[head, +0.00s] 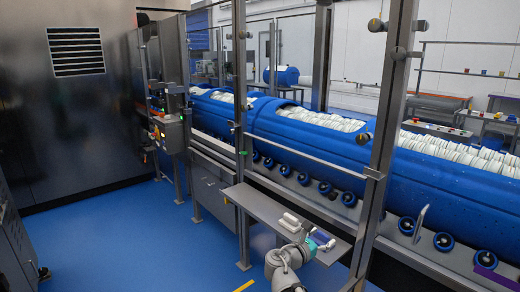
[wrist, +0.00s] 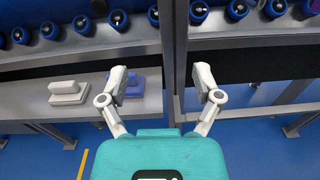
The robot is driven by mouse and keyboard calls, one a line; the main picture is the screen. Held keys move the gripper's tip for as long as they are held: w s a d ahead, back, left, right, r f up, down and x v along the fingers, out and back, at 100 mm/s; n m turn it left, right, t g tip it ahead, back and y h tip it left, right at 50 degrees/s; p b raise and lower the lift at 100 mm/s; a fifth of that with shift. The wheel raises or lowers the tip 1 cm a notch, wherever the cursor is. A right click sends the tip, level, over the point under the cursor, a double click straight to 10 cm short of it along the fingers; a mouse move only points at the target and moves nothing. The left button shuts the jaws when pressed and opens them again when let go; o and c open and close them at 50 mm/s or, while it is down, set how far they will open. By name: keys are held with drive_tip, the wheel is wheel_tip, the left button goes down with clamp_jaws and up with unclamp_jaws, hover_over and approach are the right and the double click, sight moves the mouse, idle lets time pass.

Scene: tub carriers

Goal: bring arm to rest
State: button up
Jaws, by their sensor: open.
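My gripper (wrist: 160,84) is open in the wrist view, its two pale fingers spread wide with nothing between them. Its teal body fills the bottom of that view. In the head view my arm rises from the bottom centre, with the teal gripper body (head: 321,241) over the grey ledge; the fingers are hard to make out there. The gripper faces the ledge (wrist: 30,98) and a dark upright post. A white block-shaped thing with a handle (wrist: 68,92) lies on the ledge left of the gripper. A purple-blue one (wrist: 148,80) is partly hidden behind the left finger.
A long blue tub carrier (head: 310,138) loaded with white items runs behind the ledge over a row of blue rollers (head: 325,188). Dark frame posts (head: 382,130) stand close to my arm. A large dark cabinet (head: 70,100) stands at left. Blue floor (head: 130,235) is open at front left.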

drive_tip(key=s+d+f+m+g+y, duration=0.2)
drive_tip(key=s+f+m+g, duration=0.15)
drive_tip(key=f+m, duration=0.25)
drive_tip(key=s+d+f+m+g+y, duration=0.2)
drive_tip(key=f+m+g, duration=0.25)
drive_tip(key=m, duration=0.25)
drive_tip(key=s+a+f+m+g+y, duration=0.3)
drive_tip(key=s+a+f+m+y, duration=0.3)
drive_tip(key=s+f+m+y, duration=0.45)
wheel_tip(320, 180, up, 24)
drive_tip(key=w+m+p, duration=0.2)
drive_tip(key=p, duration=1.9)
drive_tip(key=shift+w+h, duration=0.25)
drive_tip(key=shift+h, duration=0.2)
